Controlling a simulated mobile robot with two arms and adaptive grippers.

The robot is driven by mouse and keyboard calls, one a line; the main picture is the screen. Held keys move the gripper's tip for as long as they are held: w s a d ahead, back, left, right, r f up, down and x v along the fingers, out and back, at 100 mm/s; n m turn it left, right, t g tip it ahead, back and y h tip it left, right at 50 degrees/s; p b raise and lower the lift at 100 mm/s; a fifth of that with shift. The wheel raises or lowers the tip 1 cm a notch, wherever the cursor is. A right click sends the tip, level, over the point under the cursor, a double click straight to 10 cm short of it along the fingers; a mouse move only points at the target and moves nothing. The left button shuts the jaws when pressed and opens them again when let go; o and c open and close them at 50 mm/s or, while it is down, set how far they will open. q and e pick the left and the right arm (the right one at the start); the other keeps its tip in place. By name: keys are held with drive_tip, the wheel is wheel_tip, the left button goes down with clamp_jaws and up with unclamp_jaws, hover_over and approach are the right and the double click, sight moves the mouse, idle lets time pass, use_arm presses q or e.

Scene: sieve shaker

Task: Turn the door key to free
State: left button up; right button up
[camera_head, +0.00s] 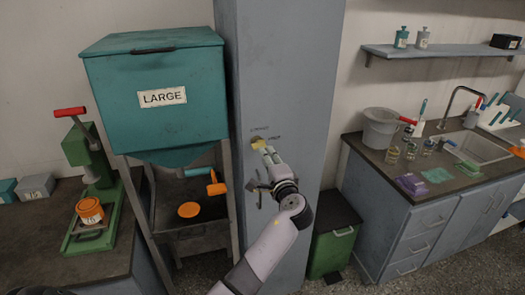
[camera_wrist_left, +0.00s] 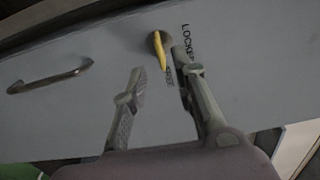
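The yellow door key (camera_head: 258,144) sits in a lock on the front of a tall blue-grey cabinet (camera_head: 285,70). In the left wrist view the key (camera_wrist_left: 160,50) stands in a dark round lock, with a LOCKED label to its right and a smaller label below it, probably FREE. I cannot tell for sure which label the key points to. My left gripper (camera_head: 262,163) is in front of the cabinet, just below the key. In the wrist view its fingers (camera_wrist_left: 158,62) are spread, with the key near the gap between their tips, not gripped. My right gripper is not in view.
A metal handle (camera_wrist_left: 50,78) is on the cabinet front. A teal LARGE hopper (camera_head: 155,95) stands close on the left. A green bin (camera_head: 333,240) and a counter with a sink (camera_head: 480,145) are on the right. Open space lies before the cabinet.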

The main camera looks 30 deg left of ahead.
use_arm(q)
drive_tip(key=v, duration=0.5)
idle(0.4)
drive_tip(key=d+f+m+g+h, duration=0.1)
drive_tip(key=d+f+h, duration=0.15)
drive_tip(key=f, duration=0.85)
drive_tip(key=d+f+m+h, duration=0.1)
drive_tip(key=f+h, duration=0.2)
drive_tip(key=f, duration=0.8)
drive_tip(key=s+d+f+g+h, duration=0.1)
drive_tip(key=s+f, duration=0.3)
drive_tip(key=f, duration=0.3)
drive_tip(key=s+d+f+g+h+b, duration=0.15)
drive_tip(key=s+f, duration=0.25)
drive_tip(key=f, duration=0.4)
drive_tip(key=s+d+f+g+h+p, duration=0.1)
drive_tip(key=s+d+f+h, duration=0.1)
drive_tip(key=s+f, duration=0.4)
drive_tip(key=s+d+f+n+g+h+b, duration=0.1)
drive_tip(key=s+d+f+n+g+h, duration=0.2)
drive_tip(key=s+f, duration=1.5)
drive_tip(key=s+f+n+g, duration=0.1)
drive_tip(key=s+f+n, duration=0.1)
drive_tip(key=s, duration=0.9)
drive_tip(key=s+f+n+g, duration=0.2)
drive_tip(key=s+f, duration=0.1)
drive_tip(key=s, duration=0.8)
drive_tip(key=shift+a+n+h, duration=0.3)
drive_tip(key=shift+n, duration=0.1)
